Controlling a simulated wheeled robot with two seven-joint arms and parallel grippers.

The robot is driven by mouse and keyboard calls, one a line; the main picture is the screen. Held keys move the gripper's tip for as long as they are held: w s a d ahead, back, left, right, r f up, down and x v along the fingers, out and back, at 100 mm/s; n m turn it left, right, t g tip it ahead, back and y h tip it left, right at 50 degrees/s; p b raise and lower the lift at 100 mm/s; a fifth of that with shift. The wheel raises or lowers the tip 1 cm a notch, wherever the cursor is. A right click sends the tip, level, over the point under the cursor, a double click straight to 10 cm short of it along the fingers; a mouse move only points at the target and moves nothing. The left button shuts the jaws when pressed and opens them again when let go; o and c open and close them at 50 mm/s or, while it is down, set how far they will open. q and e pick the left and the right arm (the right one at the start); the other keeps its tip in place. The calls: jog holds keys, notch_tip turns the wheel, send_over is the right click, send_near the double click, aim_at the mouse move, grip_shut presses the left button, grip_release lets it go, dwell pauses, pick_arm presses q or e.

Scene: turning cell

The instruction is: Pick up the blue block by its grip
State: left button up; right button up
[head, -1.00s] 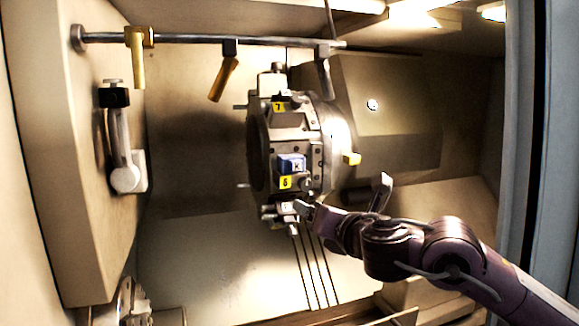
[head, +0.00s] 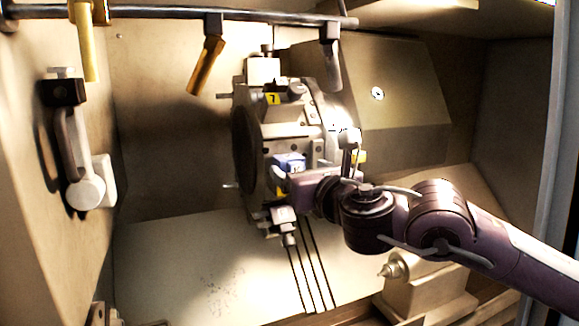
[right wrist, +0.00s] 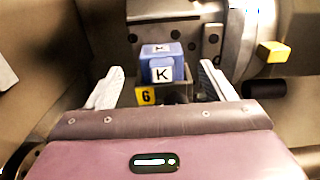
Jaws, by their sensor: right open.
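The blue block (head: 290,161) sits in a holder on the face of the round tool turret (head: 300,122), partly behind my right gripper in the head view. In the right wrist view the blue block (right wrist: 162,70) carries a white label with the letter K, above a yellow plate (right wrist: 146,96) marked 6. My right gripper (right wrist: 160,85) is open. Its two pale fingers stand on either side of the block, apart from it, with visible gaps. In the head view my right gripper (head: 285,183) is at the turret's front, close to the block. My left gripper is not in view.
A rail (head: 180,12) with hanging nozzles crosses the top. A jointed arm fixture (head: 80,150) is on the left wall. A yellow knob (right wrist: 271,52) sticks out right of the block. Open space lies left of the turret.

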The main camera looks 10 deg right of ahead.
aim_at(297, 165)
jog(key=w, duration=0.1)
jog(key=w+p, duration=0.1)
jog(key=w, duration=0.1)
jog(key=shift+w+a+r, duration=0.1)
jog(key=shift+a, duration=0.15)
jog(key=shift+w+a, duration=0.1)
jog(key=shift+w, duration=0.7)
jog(key=shift+s, duration=0.1)
jog(key=c, duration=0.8)
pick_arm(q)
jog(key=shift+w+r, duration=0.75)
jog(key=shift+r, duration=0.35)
pick_arm(e)
jog(key=c, duration=0.4)
